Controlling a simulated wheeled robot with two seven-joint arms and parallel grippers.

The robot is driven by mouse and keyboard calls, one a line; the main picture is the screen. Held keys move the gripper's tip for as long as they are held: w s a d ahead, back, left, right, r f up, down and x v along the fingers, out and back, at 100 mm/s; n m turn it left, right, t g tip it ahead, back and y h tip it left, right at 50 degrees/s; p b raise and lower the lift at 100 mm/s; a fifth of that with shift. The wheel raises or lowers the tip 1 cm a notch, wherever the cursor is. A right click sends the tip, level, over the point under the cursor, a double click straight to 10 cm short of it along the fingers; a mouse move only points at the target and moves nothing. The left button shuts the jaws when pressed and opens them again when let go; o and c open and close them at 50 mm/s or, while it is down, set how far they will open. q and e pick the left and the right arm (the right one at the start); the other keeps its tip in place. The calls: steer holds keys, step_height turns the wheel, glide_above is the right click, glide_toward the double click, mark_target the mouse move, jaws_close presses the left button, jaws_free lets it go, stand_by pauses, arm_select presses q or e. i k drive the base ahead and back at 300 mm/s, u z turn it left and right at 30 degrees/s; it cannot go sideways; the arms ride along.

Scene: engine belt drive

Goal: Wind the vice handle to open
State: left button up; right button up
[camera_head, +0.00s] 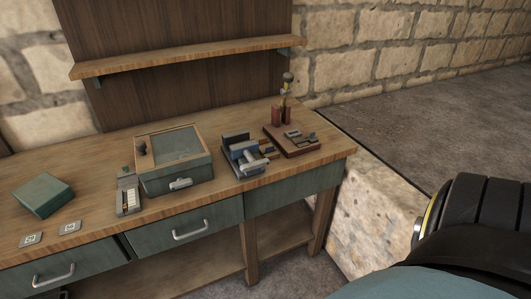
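A small blue-grey vice (239,151) stands on the wooden workbench (90,232), right of the middle of its top. A pale metal bar at its front (254,166), toward the bench's front edge, looks like the vice handle. The picture is too small to tell how far apart the jaws are. Neither of my grippers shows in the head view. Nothing is seen touching the vice.
A green box with a framed lid (203,171) stands left of the vice. A reddish-brown board with small parts (293,150) lies right of it. A green block (43,194) and number tags (66,228) lie at left. A shelf (180,56) hangs above.

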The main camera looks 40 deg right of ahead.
mark_target(253, 164)
steer(key=i, duration=0.4)
steer(key=z, duration=0.75)
